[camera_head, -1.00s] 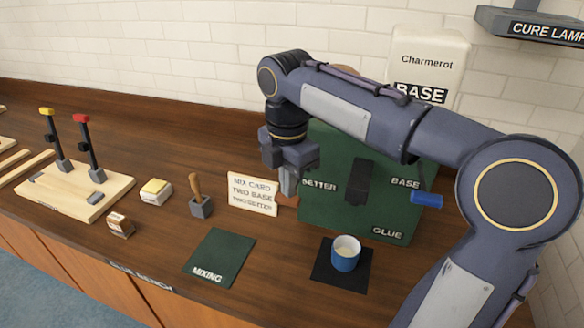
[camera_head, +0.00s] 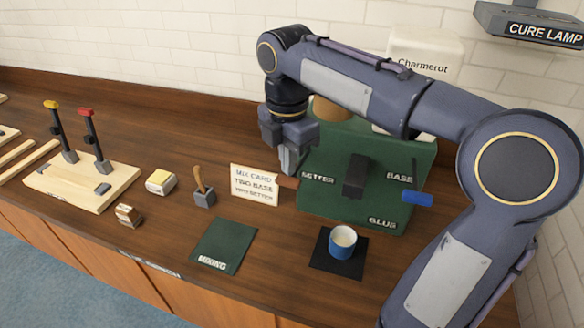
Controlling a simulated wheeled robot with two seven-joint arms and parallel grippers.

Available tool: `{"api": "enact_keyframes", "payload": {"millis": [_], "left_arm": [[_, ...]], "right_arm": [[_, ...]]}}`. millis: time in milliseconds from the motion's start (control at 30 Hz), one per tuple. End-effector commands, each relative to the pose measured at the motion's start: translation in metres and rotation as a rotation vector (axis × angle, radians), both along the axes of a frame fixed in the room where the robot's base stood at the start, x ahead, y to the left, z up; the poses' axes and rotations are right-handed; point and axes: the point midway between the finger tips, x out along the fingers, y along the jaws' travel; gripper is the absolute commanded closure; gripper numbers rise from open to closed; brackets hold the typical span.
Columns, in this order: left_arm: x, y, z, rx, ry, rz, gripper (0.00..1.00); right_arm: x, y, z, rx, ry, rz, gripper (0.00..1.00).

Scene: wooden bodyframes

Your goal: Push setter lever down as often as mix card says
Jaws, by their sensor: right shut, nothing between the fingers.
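The mix card (camera_head: 255,184) stands on the bench and reads "MIX CARD, TWO BASE, TWO SETTER". The green glue dispenser (camera_head: 383,218) stands to its right, labelled SETTER on its left, BASE on its right and GLUE below. The reddish-brown setter lever (camera_head: 288,182) sticks out on the dispenser's left side. The blue base lever (camera_head: 417,198) sticks out on the right. My right gripper (camera_head: 289,170) is shut and empty, pointing down just above the setter lever; I cannot tell whether they touch. My left gripper is out of view.
A blue cup (camera_head: 343,238) with pale contents stands on a black pad (camera_head: 325,262) before the dispenser. A green MIXING mat (camera_head: 224,245), a brush in a grey holder (camera_head: 203,192) and small blocks lie left. The cure lamp (camera_head: 530,25) hangs top right.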

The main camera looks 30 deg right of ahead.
Motion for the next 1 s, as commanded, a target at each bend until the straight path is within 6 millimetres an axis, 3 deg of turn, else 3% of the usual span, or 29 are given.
{"api": "enact_keyframes", "payload": {"millis": [600,1000], "left_arm": [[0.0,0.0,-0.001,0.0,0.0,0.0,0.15],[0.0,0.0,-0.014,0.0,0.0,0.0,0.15]], "right_arm": [[0.0,0.0,-0.001,0.0,0.0,0.0,1.0],[0.0,0.0,-0.019,0.0,0.0,0.0,1.0]]}}
